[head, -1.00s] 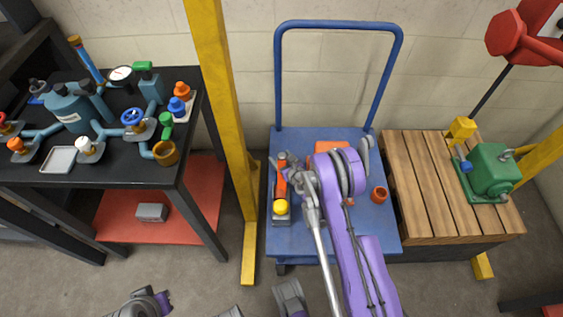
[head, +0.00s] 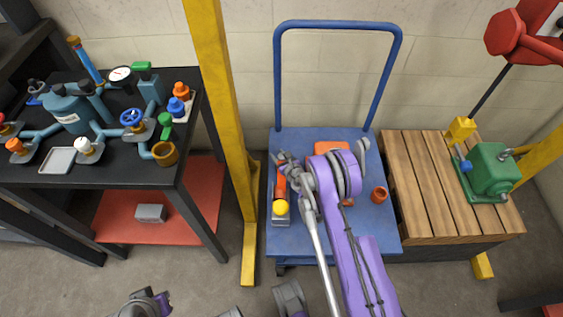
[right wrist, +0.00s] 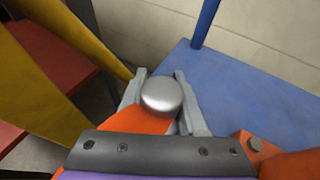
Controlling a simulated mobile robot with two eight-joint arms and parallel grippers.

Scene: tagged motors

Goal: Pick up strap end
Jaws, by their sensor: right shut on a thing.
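The orange strap end (head: 281,184) stands at the left side of the blue trolley, by a yellow ball and a grey block. My right gripper (head: 285,160) is over its far end and hides part of it. In the right wrist view, an orange piece (right wrist: 140,122) with a round silver cap (right wrist: 161,93) lies between the two grey fingers of my right gripper (right wrist: 162,88), which is shut on it. My left gripper cannot be made out; only grey and purple arm parts show at the bottom edge of the head view.
The blue trolley (head: 290,237) has a tall handle (head: 339,25) at its back. A brown cup (head: 379,194) and an orange piece (head: 332,147) are on it. A yellow post (head: 222,110) stands close on the left. A wooden pallet (head: 430,190) with a green motor (head: 490,170) adjoins on the right.

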